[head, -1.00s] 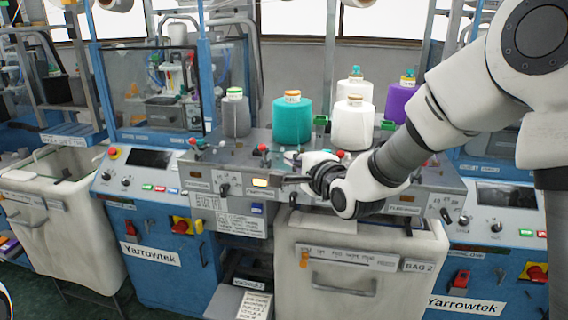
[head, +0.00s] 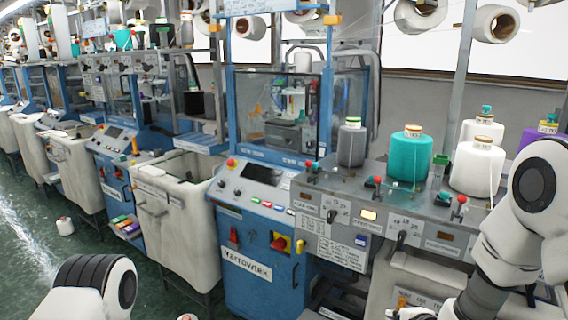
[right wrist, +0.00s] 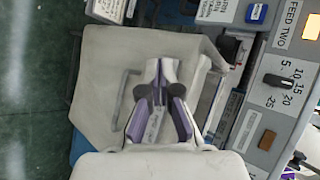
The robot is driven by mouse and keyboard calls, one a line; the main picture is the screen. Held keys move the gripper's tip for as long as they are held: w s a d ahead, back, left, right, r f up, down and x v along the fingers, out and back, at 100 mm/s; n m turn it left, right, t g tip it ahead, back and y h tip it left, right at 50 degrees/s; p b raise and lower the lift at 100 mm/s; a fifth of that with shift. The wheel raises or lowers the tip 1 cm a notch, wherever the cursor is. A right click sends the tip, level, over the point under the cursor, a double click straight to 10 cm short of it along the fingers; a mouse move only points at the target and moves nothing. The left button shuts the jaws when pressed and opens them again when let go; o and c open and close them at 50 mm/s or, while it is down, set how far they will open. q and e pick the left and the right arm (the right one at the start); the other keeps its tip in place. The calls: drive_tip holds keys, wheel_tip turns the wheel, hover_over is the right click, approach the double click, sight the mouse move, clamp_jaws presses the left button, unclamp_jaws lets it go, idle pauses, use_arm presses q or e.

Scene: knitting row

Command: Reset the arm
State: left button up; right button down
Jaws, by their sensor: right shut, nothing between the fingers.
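My right arm (head: 515,225) comes in from the right in the head view, in front of the machine panel. My right gripper (right wrist: 159,80) shows in the right wrist view with its purple-lined fingers shut and nothing between them. Behind it in that view is a pale bag (right wrist: 105,100) with a handle. A white link of my left arm (head: 95,285) shows at the bottom left.
A grey control panel (head: 420,225) carries knobs and red-topped levers. Grey, teal (head: 409,157) and white (head: 477,168) yarn cones stand behind it. A blue machine (head: 255,270) and a cloth bin (head: 180,205) stand left. Green floor (head: 45,225) is mostly clear.

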drive_tip(key=s+f+n+g, duration=0.4)
drive_tip(key=s+f+g, duration=0.2)
drive_tip(key=s+f, duration=1.2)
drive_tip(key=s+f+n+g, duration=0.2)
drive_tip(key=s+n, duration=0.5)
drive_tip(key=s+f+n+g+h, duration=0.1)
drive_tip(key=s+f+n+g, duration=0.1)
drive_tip(key=s+n, duration=0.4)
drive_tip(key=shift+s+a+f+n+g+b, duration=0.15)
drive_tip(key=shift+s+f+n+g+b, duration=0.2)
drive_tip(key=shift+s+f, duration=0.55)
